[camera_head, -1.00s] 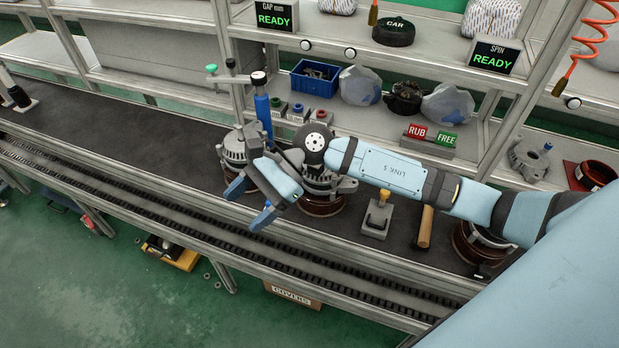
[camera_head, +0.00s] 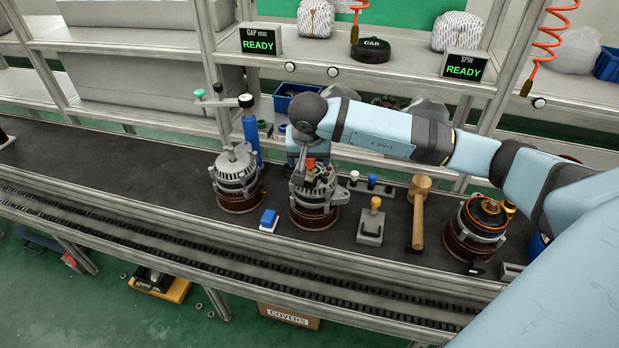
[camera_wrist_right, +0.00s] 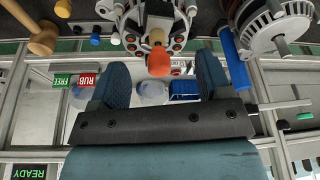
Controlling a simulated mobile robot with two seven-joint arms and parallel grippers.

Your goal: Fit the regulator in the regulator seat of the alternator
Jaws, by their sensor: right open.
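The middle alternator (camera_head: 314,208) stands upright on a reddish-brown round base on the dark bench. A tan piece with an orange-red tip (camera_head: 310,164) sticks up from its top; I cannot tell whether this is the regulator. The same piece (camera_wrist_right: 158,62) shows in the right wrist view, in front of the alternator's face (camera_wrist_right: 158,14). My right gripper (camera_wrist_right: 160,78) is open, with its two blue fingers apart on either side of the orange tip and no visible contact. The regulator seat is not clear. My left gripper is out of view.
Another alternator (camera_head: 237,178) stands to the left, beside a blue upright cylinder (camera_head: 252,137). A yellow-knobbed grey fixture (camera_head: 370,225), a wooden mallet (camera_head: 418,205) and a further unit (camera_head: 476,230) stand to the right. The left bench is clear.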

